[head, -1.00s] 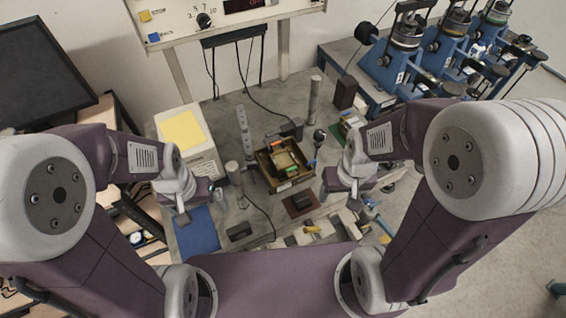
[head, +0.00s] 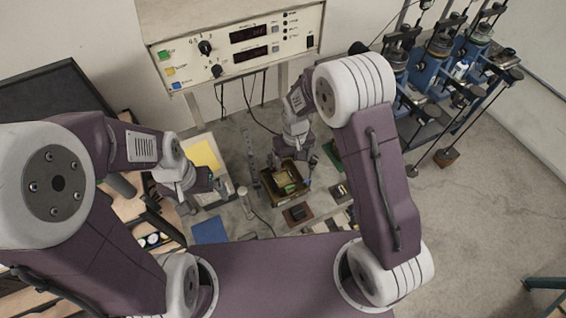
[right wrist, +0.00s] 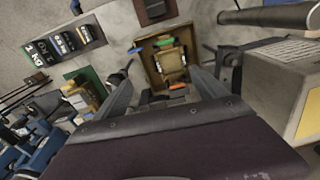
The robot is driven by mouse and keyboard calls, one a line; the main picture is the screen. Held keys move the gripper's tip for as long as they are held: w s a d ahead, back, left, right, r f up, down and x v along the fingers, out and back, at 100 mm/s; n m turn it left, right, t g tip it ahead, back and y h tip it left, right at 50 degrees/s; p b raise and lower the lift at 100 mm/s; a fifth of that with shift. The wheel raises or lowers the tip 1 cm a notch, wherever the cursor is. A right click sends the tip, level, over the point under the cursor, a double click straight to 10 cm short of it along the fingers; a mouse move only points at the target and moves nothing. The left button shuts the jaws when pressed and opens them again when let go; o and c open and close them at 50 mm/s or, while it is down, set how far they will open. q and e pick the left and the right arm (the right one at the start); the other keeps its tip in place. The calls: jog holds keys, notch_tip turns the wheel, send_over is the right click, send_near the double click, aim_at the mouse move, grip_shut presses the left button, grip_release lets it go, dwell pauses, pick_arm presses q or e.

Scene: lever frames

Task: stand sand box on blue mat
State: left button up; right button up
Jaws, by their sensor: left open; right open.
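A sand-coloured box (right wrist: 172,64) lies in a brown tray (right wrist: 146,59) among small coloured blocks in the right wrist view. The tray also shows in the head view (head: 270,192), partly hidden by my right arm. My right gripper (right wrist: 162,72) is open and empty, its fingers pointing toward the tray from the near side. In the head view my right gripper (head: 294,160) is over the tray's far side. The blue mat (head: 210,231) lies flat and bare at the table's front left. My left gripper (head: 191,206) is open and empty, just beyond the mat.
A green block (right wrist: 164,43) and an orange block (right wrist: 178,86) are by the tray's ends. A dark block on a brown mat (head: 297,214) lies right of the blue mat. A white box with yellow top (head: 203,155) stands behind.

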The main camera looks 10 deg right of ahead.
aim_at(284, 181)
jog(key=shift+n, duration=0.4)
jog(key=a+f, duration=0.2)
jog(key=f, duration=0.1)
jog(key=shift+w+a+f, duration=0.2)
jog(key=shift+w+a, duration=0.15)
notch_tip(284, 181, down, 10)
jog(key=b, duration=0.8)
jog(key=shift+f, duration=0.15)
jog(key=shift+s, duration=0.35)
jog(key=shift+f, duration=0.1)
jog(key=c, duration=0.5)
jog(key=shift+s, duration=0.1)
jog(key=c, duration=1.2)
jog(key=o, duration=1.7)
jog(key=shift+r+g, duration=0.3)
jog(key=r+p, duration=0.1)
jog(key=w+r+p, duration=0.1)
jog(key=r+p, duration=0.1)
jog(key=shift+w+d, duration=0.1)
jog(key=r+p, duration=0.2)
jog(key=r, duration=0.1)
jog(key=r+p, duration=0.1)
jog(key=shift+s+r, duration=0.25)
jog(key=shift+s, duration=0.05)
jog(key=shift+r, duration=0.2)
jog(key=shift+w+f, duration=0.15)
jog(key=shift+w, duration=0.05)
